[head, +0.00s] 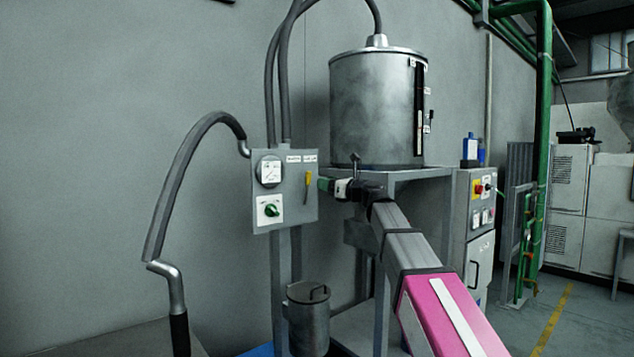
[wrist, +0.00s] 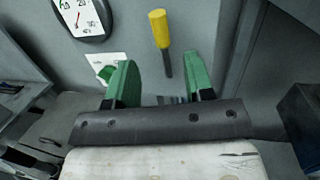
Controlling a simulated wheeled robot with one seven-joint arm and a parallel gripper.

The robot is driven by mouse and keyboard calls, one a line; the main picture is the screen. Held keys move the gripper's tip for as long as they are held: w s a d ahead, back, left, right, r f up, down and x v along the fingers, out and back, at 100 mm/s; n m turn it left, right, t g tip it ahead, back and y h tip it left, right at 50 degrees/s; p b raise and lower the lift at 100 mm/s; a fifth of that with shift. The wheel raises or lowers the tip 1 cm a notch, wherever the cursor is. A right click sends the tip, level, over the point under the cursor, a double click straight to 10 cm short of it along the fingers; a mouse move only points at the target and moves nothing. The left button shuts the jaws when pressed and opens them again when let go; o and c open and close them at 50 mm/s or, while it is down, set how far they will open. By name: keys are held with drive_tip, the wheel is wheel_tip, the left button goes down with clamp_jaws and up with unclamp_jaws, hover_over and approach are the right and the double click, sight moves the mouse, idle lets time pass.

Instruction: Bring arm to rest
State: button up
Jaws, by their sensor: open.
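My gripper (head: 326,184) is at the right edge of the grey control box, with my arm reaching up from the lower right in the head view. In the wrist view, my gripper (wrist: 160,84) has its two green fingers apart, with nothing between them. A yellow-handled lever (head: 308,189) is on the box front, just left of the fingertips. It also shows in the wrist view (wrist: 160,30), beyond the gap between the fingers and apart from them.
The control box (head: 240,212) carries a round gauge (head: 270,170) and a green knob (head: 271,210). A steel tank (head: 375,110) stands on a frame behind my arm. A bent hose (head: 172,190) is at left.

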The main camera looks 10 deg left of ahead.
drive_tip(key=shift+v, duration=0.9)
drive_tip(key=s+d+f+n+g+h, duration=0.1)
drive_tip(key=s+d+f+n+h, duration=0.2)
drive_tip(key=f, duration=1)
drive_tip(key=d+f+n+g+h, duration=0.1)
drive_tip(key=d+f+n+h, duration=0.35)
drive_tip(key=f, duration=0.75)
drive_tip(key=s+d+f+n+g+h, duration=0.2)
drive_tip(key=d+f+n, duration=0.3)
drive_tip(key=f, duration=0.8)
drive_tip(key=s+d+f+n+g+h, duration=0.2)
drive_tip(key=s+d+f+n+h, duration=0.2)
drive_tip(key=s+d+f, duration=0.5)
drive_tip(key=s+d+f+n+g+h, duration=0.3)
drive_tip(key=s+d+f+n, duration=0.4)
drive_tip(key=f, duration=0.9)
drive_tip(key=s+d, duration=0.3)
drive_tip(key=shift+g+h, duration=0.3)
drive_tip(key=shift+h, duration=0.05)
drive_tip(key=shift+s, duration=0.1)
